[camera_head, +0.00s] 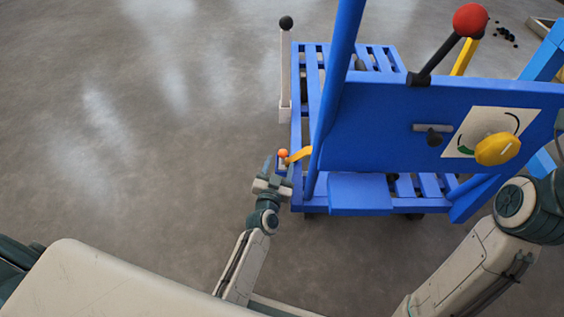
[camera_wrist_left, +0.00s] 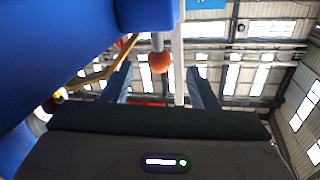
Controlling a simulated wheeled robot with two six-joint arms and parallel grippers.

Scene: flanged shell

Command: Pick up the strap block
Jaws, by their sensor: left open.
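A small blue block with an orange ball on a short stem, apparently the strap block (camera_head: 281,169), is at the left front corner of the blue cart. A yellow strap (camera_head: 299,155) runs from beside the ball toward the cart. In the left wrist view the blue block (camera_wrist_left: 147,14) is at the top, and its orange ball (camera_wrist_left: 159,62) appears between my fingers. My left gripper (camera_head: 274,170) is at the block, open; its fingers also show in the left wrist view (camera_wrist_left: 160,88). I cannot tell whether they touch it. My right gripper is out of view.
The blue slatted cart (camera_head: 360,182) has a tilted panel with a red-knobbed lever (camera_head: 469,20) and a yellow dial (camera_head: 497,149). A pale post with a black ball (camera_head: 285,70) stands at its left. The floor (camera_head: 130,130) left of the cart is clear.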

